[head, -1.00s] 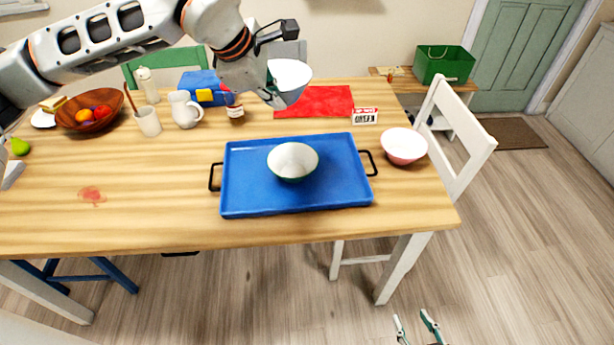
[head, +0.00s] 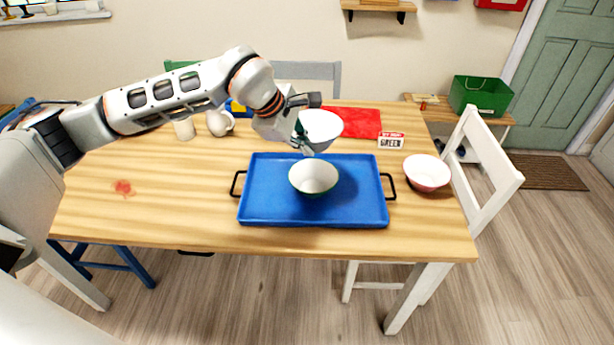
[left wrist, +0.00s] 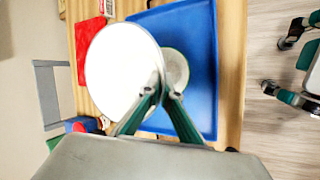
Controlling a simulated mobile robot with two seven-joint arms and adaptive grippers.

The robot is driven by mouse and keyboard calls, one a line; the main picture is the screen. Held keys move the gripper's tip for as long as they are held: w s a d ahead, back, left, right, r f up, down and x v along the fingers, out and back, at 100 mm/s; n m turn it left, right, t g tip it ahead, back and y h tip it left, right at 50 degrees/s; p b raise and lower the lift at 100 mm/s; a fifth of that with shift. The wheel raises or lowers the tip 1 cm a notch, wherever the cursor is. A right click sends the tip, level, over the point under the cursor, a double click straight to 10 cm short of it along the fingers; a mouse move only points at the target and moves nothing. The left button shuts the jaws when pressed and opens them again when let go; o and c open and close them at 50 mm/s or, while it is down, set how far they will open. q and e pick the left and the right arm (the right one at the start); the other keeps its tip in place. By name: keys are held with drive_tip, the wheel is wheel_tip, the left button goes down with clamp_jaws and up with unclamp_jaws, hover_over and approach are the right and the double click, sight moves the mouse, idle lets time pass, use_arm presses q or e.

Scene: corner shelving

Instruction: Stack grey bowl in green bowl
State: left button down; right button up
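The grey bowl (head: 322,128) is in my left gripper (head: 302,140), which is shut on its rim. It is held tilted above the back edge of the blue tray. In the left wrist view the grey bowl (left wrist: 115,70) shows its pale inside and partly covers the green bowl (left wrist: 176,70). The green bowl (head: 314,177) stands upright and empty on the tray, in front of and below the grey bowl, apart from it. My right gripper (left wrist: 276,66) shows at the right of the left wrist view, fingers apart, empty, over the floor.
The blue tray (head: 262,210) with black handles lies on the wooden table (head: 180,215). A pink bowl (head: 427,174) stands right of it.

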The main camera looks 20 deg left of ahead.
use_arm(q)
wheel_tip(320, 180, down, 10)
drive_tip(key=shift+r, duration=0.2)
drive_tip(key=shift+f, duration=0.1)
idle(0.3)
drive_tip(key=shift+f+b, duration=0.35)
drive_tip(key=shift+f, duration=0.1)
drive_tip(key=c, duration=2.3)
unclamp_jaws()
drive_tip(key=p+v, duration=0.1)
drive_tip(key=v, duration=1.2)
drive_tip(key=shift+w+d+r, duration=0.1)
drive_tip(key=shift+w+d, duration=0.05)
drive_tip(key=shift+w, duration=0.05)
